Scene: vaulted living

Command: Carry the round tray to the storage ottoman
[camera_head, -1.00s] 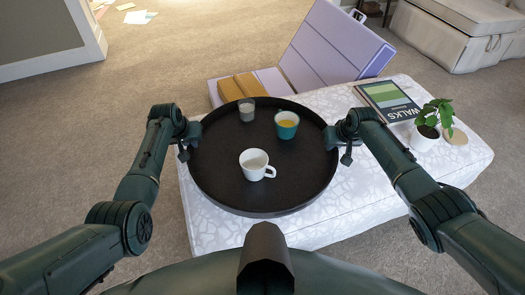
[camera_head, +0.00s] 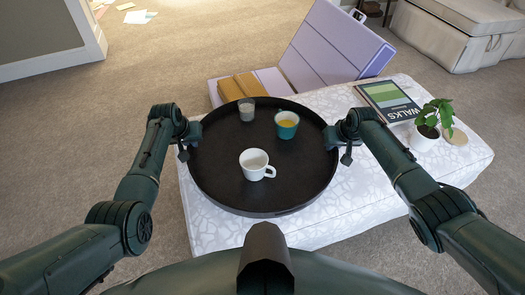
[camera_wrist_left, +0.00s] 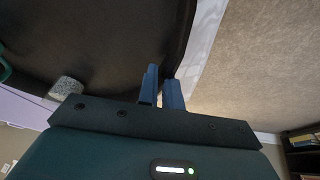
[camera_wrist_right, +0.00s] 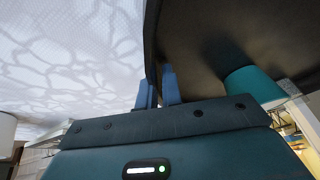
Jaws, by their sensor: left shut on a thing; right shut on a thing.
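The round black tray (camera_head: 220,185) is over the near-left part of a white patterned bench. I cannot tell whether it touches the bench top. A white mug (camera_head: 254,166), a teal cup with yellow contents (camera_head: 287,125) and a small grey cup (camera_head: 247,110) stand upright on it. My left gripper (camera_head: 190,137) is shut on the tray's left rim; its blue fingers (camera_wrist_left: 162,90) show in the left wrist view. My right gripper (camera_head: 334,136) is shut on the right rim, fingers (camera_wrist_right: 157,90) at the edge. A beige lidded box (camera_head: 440,42), apparently the storage ottoman, stands at the back right.
The patterned bench (camera_head: 350,207) also bears a book (camera_head: 388,101), a potted plant (camera_head: 426,132) and a round coaster (camera_head: 456,137). Carpet is clear at left; papers (camera_head: 138,17) lie far back.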

